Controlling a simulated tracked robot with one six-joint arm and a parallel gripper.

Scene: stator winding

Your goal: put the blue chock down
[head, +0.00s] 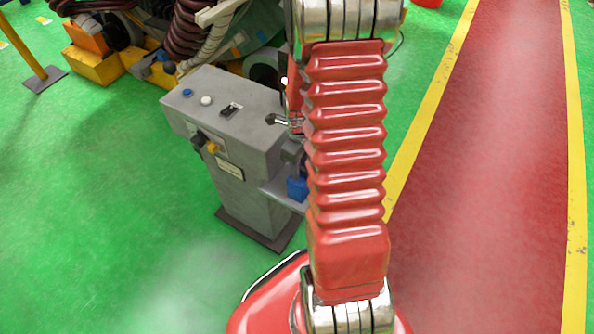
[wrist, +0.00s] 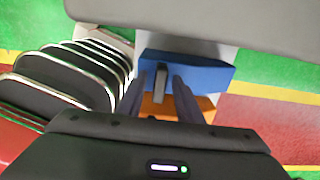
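The blue chock (wrist: 208,76) lies beyond my fingertips in the wrist view, against a pale grey surface. A dark upright bar (wrist: 160,80), seemingly its grip, stands at its near side. My gripper (wrist: 160,76) is open, with one finger on each side of the bar and a small gap showing on both sides. In the head view a blue block (head: 298,188), which looks like the same chock, sits on a small grey ledge of the control pedestal, partly behind my arm. My gripper is hidden in that view.
The grey control pedestal (head: 236,125) with buttons and a lever stands left of my arm. An orange piece (wrist: 160,106) shows below the blue chock. Machinery with dark coils (head: 187,30) stands behind. Green floor (head: 100,200) is clear at left; a red lane (head: 490,180) runs at right.

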